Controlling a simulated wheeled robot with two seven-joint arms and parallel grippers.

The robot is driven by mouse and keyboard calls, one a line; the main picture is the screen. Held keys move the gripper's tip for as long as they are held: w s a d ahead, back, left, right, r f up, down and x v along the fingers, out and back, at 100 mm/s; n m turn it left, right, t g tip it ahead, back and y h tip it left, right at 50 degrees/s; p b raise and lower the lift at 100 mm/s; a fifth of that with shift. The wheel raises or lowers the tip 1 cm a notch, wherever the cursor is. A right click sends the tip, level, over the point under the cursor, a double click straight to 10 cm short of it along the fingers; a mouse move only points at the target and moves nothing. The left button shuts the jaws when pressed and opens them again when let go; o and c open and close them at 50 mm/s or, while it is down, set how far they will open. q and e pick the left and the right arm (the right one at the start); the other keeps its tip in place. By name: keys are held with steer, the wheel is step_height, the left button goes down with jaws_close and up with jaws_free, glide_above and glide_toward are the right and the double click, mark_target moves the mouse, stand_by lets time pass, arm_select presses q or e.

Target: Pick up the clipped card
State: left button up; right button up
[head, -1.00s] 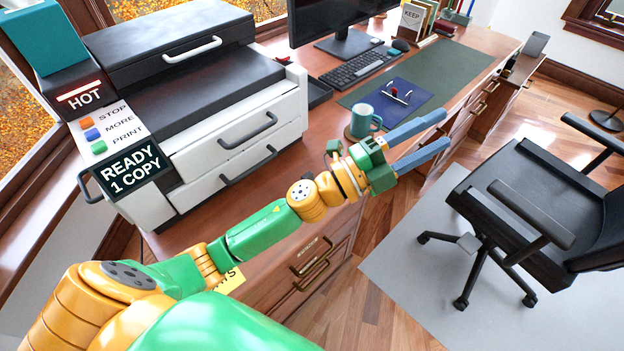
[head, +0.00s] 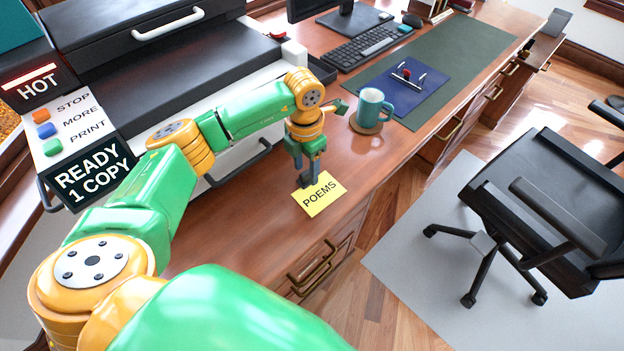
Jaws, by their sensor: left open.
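The yellow card (head: 321,195), lettered POEMS, lies on the wooden desk near its front edge. A dark clip (head: 305,181) sits at the card's far left edge. My left gripper (head: 307,168) points down just above the clip, with its grey-blue fingers apart and nothing held. The fingers partly overlap the clip in the picture, so I cannot tell whether they touch it. My right gripper is not in view.
A teal mug (head: 371,108) on a round coaster stands to the right behind the card. A large printer (head: 200,80) stands at the left. A blue folder (head: 403,88) lies on the green desk mat (head: 470,50). Bare desk lies left of the card.

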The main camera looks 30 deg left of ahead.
arm_select(q)
steer(key=shift+f, duration=0.2)
jaws_close()
